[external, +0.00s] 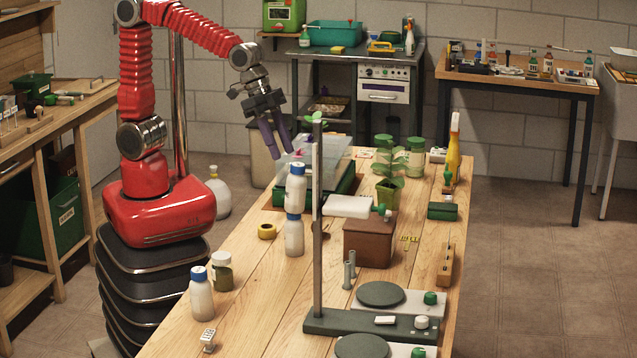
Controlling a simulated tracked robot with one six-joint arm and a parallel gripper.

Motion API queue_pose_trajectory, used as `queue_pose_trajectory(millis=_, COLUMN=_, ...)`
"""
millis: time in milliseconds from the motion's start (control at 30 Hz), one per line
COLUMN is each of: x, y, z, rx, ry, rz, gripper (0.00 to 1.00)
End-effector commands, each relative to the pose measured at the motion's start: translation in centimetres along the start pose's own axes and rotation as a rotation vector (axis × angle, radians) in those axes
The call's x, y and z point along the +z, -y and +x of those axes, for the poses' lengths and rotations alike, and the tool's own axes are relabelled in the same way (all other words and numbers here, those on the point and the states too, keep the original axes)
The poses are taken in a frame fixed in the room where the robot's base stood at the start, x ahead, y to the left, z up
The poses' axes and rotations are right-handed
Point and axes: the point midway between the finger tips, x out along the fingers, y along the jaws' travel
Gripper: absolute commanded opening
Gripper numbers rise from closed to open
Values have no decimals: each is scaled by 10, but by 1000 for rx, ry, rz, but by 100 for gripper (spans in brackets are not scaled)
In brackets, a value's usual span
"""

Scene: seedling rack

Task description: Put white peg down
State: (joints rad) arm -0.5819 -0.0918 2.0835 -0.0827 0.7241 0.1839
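My gripper (279,153) points down over the far left part of the wooden bench (248,290), close to the clear-lidded propagator tray (333,155). Its two dark purple fingers show side by side with a narrow gap. I cannot tell whether anything thin is held between them. I cannot make out a white peg for certain. A small white piece (385,320) lies on the dark base of the upright stand (345,322), but it is too small to identify.
White bottles with blue caps (293,237) stand beside the stand's tall rod (318,215).

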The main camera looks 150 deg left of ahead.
Motion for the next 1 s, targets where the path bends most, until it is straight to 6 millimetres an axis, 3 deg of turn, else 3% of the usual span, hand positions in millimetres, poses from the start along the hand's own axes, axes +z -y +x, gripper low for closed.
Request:
queue_pose_trajectory(millis=33, x=7, y=-18, z=-11, rx=12, ry=-6, rz=27, gripper=37)
queue_pose_trajectory(millis=200, x=36, y=-65, z=-39, rx=47, ry=-17, rz=100, gripper=37)
queue_pose_trajectory(millis=500, x=101, y=-128, z=-82, rx=110, ry=-36, rz=229, gripper=37)
queue_pose_trajectory(millis=800, x=173, y=-164, z=-111, rx=173, ry=-56, rz=351, gripper=37)
queue_pose_trajectory(millis=1000, x=203, y=-172, z=-118, rx=199, ry=-61, rz=397, gripper=37)
